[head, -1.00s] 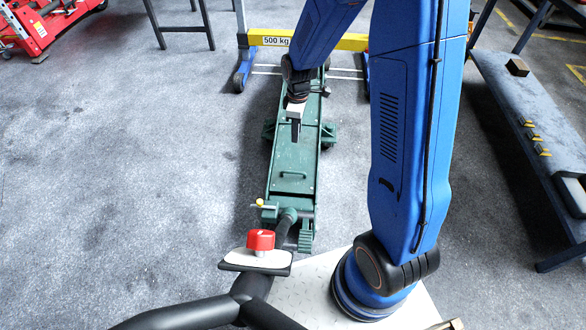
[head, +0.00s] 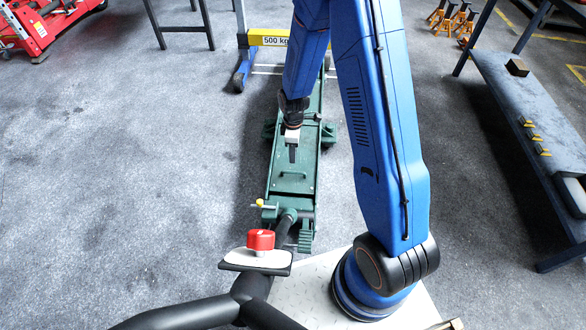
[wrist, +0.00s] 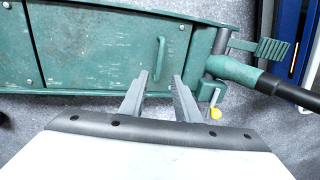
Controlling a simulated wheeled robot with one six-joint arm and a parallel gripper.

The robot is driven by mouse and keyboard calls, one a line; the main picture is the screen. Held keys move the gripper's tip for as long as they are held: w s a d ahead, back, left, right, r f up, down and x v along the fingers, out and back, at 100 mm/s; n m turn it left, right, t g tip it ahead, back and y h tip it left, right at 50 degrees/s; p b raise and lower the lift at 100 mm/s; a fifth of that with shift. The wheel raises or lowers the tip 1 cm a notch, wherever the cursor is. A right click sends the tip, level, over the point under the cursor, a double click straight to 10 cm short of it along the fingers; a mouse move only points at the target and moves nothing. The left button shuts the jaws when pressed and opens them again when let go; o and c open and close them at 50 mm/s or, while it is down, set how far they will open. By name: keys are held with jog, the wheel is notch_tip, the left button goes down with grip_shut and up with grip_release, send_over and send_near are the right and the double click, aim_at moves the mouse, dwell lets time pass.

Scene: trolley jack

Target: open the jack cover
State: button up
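The green trolley jack (head: 272,212) stands on the floor in front of my base. Its flat green cover (head: 292,184) lies shut and carries a small bar handle (head: 294,174). In the wrist view the cover (wrist: 105,50) fills the upper left, and the handle (wrist: 160,58) stands just beyond the tip of the left finger. My gripper (wrist: 162,78) is open and empty, its two grey fingers apart. In the head view my gripper (head: 292,155) hangs over the cover, near the handle. I cannot tell its exact height above the cover.
A green pedal (wrist: 275,50) and a yellow-tipped lever (wrist: 215,112) sit at the jack's near end. A yellow 500 kg beam (head: 270,38) stands behind. A dark bench (head: 520,110) is at the right.

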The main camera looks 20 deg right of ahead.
send_over(293, 168)
jog(key=s+a, duration=0.1)
jog(key=s, duration=0.3)
notch_tip(293, 168, down, 10)
jog(key=shift+s+a+r, duration=0.1)
jog(key=shift+s+a, duration=0.05)
jog(key=shift+c, duration=0.5)
grip_shut()
